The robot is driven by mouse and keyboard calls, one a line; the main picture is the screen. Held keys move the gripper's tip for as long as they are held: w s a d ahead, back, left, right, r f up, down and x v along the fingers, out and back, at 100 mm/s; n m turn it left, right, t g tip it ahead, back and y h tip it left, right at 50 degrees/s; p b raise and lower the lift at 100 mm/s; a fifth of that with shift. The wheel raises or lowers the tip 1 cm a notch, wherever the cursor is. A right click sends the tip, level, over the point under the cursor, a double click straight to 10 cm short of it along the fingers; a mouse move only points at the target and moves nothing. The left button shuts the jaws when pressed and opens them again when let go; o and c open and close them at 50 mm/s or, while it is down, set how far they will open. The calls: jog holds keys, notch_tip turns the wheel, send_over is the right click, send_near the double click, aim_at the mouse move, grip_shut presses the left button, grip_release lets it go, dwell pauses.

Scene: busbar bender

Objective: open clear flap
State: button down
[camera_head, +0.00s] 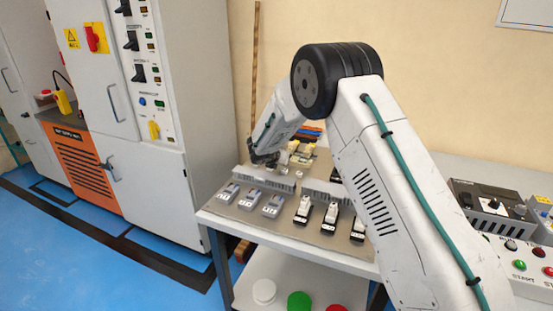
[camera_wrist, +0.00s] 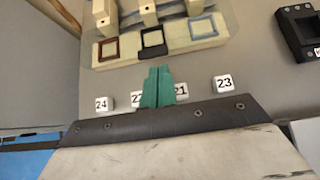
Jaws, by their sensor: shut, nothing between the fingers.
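In the head view, my gripper (camera_head: 264,160) is small and dark, over the back left of the workbench, near pale parts (camera_head: 302,150).
The workbench (camera_head: 222,218) holds grey slotted ducts (camera_head: 262,181), a row of grey and black-and-white devices, and a control box with buttons (camera_head: 519,265) at the right. Grey cabinets (camera_head: 140,165) stand left. Blue floor (camera_head: 60,250) is open between. My arm hides the bench's middle.

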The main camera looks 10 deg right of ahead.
jog(key=shift+x, duration=1.35)
jog(key=shift+r, duration=0.2)
